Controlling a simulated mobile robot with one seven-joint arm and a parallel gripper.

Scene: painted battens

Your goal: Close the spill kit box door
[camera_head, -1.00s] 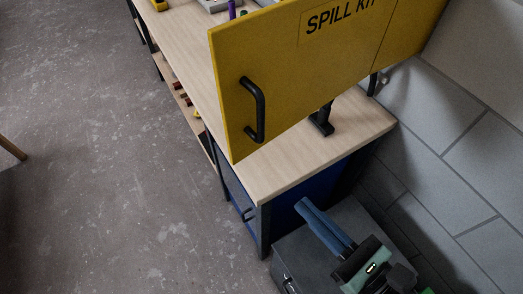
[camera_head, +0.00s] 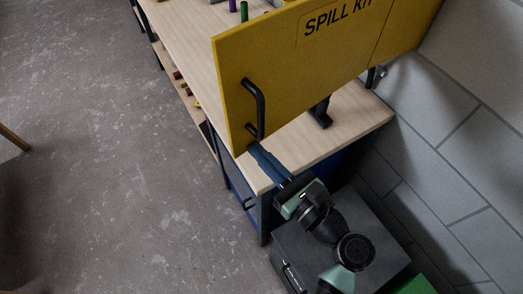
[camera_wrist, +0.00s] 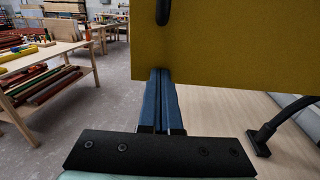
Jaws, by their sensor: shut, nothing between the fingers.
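The yellow spill kit box door (camera_head: 300,70) stands open over the workbench, with "SPILL KIT" lettering near its top. Its black bar handle (camera_head: 256,108) is upright near the door's left edge. My gripper (camera_head: 256,150) is shut and empty, its blue fingers at the door's lower left corner, just below the handle. In the wrist view the shut fingers (camera_wrist: 160,75) reach the lower edge of the yellow door (camera_wrist: 230,45), and the handle's lower end (camera_wrist: 163,12) shows above them. I cannot tell whether the fingertips touch the door. The box's inside is hidden.
The wooden workbench top (camera_head: 345,128) lies below the door, with a black stand (camera_head: 321,113) on it. A dark grey cabinet (camera_head: 300,245) stands at the bench's near end. A block wall (camera_head: 450,150) closes the right side.

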